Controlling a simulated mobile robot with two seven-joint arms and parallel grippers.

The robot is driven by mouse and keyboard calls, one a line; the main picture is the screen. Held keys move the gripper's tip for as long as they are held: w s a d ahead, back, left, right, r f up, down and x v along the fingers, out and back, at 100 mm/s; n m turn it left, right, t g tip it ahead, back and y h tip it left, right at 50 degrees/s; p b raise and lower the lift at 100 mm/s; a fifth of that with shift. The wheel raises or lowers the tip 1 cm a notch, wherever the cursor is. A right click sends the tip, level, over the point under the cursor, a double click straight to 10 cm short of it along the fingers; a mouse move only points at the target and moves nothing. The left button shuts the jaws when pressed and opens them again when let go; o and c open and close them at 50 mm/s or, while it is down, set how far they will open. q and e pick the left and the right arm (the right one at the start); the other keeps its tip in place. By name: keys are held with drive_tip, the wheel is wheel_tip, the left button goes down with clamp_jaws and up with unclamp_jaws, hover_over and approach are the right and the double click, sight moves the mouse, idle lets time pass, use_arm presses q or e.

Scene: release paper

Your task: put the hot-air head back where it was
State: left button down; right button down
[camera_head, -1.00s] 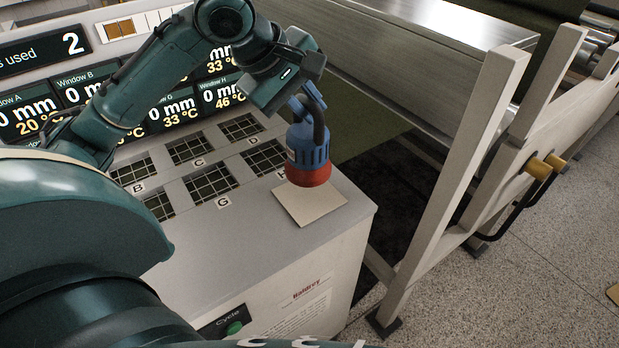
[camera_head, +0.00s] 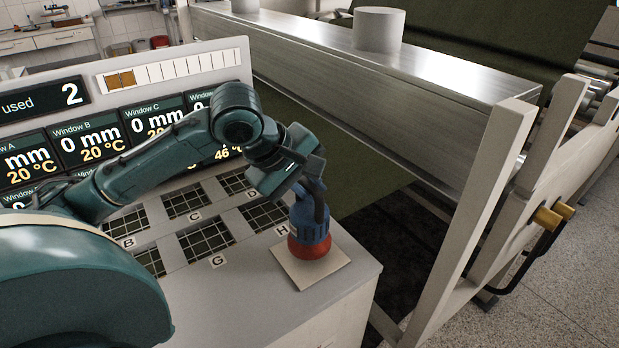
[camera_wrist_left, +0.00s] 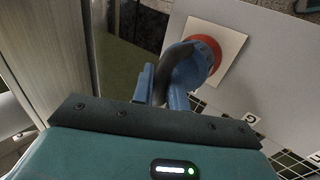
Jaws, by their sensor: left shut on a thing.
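The hot-air head (camera_head: 310,226) is a blue body with a dark curved handle and a red lower end. It is upright over a square cream pad (camera_head: 336,266) at the right corner of the console top. Whether its red end touches the pad or hovers just above it, I cannot tell. My left gripper (camera_head: 311,187) is shut on the hot-air head from above. In the left wrist view the head (camera_wrist_left: 188,68) shows beyond the fingers, with its red end over the pad (camera_wrist_left: 232,42). My right gripper is not in view.
Beside the pad are several gridded windows (camera_head: 205,240) with letter labels. Display screens (camera_head: 75,145) stand behind them. A cream frame post (camera_head: 475,200) and a long metal beam (camera_head: 400,80) lie to the right and behind. The console's front right top is clear.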

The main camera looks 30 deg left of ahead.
use_arm(q)
drive_tip(key=shift+f, duration=1.4)
drive_tip(key=c, duration=1.4)
unclamp_jaws()
drive_tip(key=shift+f, duration=0.1)
drive_tip(key=v, duration=1.2)
